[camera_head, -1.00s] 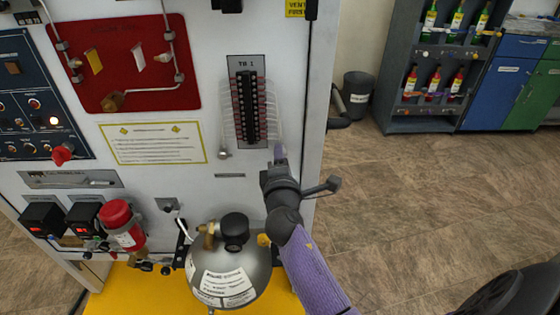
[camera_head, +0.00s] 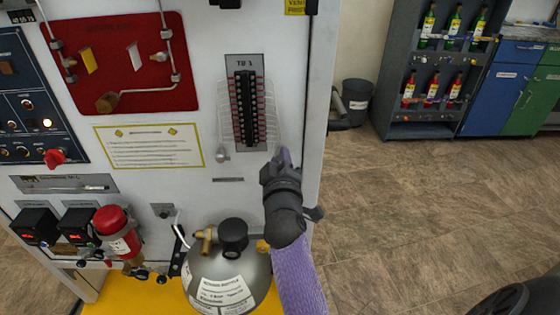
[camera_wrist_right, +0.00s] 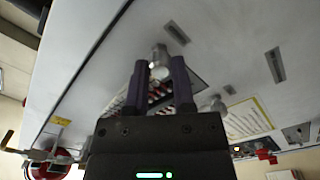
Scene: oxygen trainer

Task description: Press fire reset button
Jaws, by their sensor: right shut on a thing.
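The fire reset button cannot be picked out, as the small labels are unreadable. The dark blue control panel (camera_head: 33,110) at the left of the head view carries several small switches and buttons, a lit white one (camera_head: 47,123) and a red knob (camera_head: 54,157). My right gripper (camera_head: 281,157) is at the lower right of the TB 1 terminal block (camera_head: 246,103), far to the right of that panel. In the right wrist view its two purple fingers (camera_wrist_right: 159,82) stand on either side of a silver fitting (camera_wrist_right: 160,55) and are shut on it. My left gripper is not in view.
A rack of small bottles (camera_head: 425,80) and a dark bin (camera_head: 356,98) stand at the back right. The floor at right is clear.

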